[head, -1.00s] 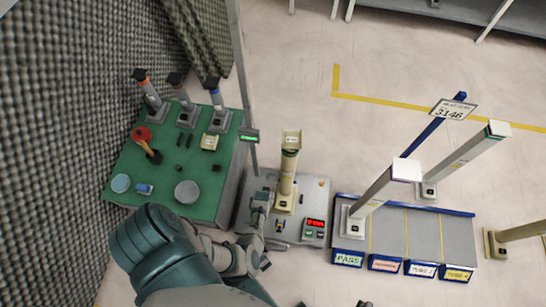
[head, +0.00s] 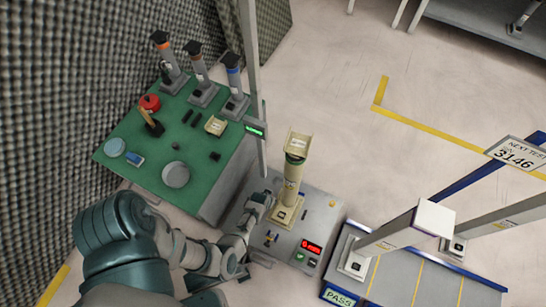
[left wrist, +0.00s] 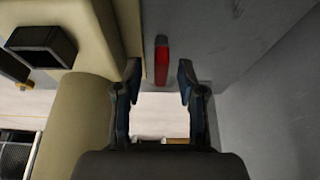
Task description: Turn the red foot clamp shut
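The red foot clamp (left wrist: 162,58) shows in the left wrist view as a small upright red bar on a grey surface, beside the cream foot of the column. My left gripper (left wrist: 158,75) is open, its two fingertips to either side of the clamp's lower end in the picture, with a gap between them. I cannot tell how far the fingers are from the clamp in depth. In the head view my left gripper (head: 264,198) is at the left side of the cream column (head: 292,180); the clamp cannot be made out there. My right gripper is not in view.
The column stands on a grey test stand (head: 318,222) with a red display (head: 312,246). A green table (head: 140,178) with several parts stands to the left, by a foam wall (head: 60,90). A grey rack (head: 400,275) holding light posts is at right.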

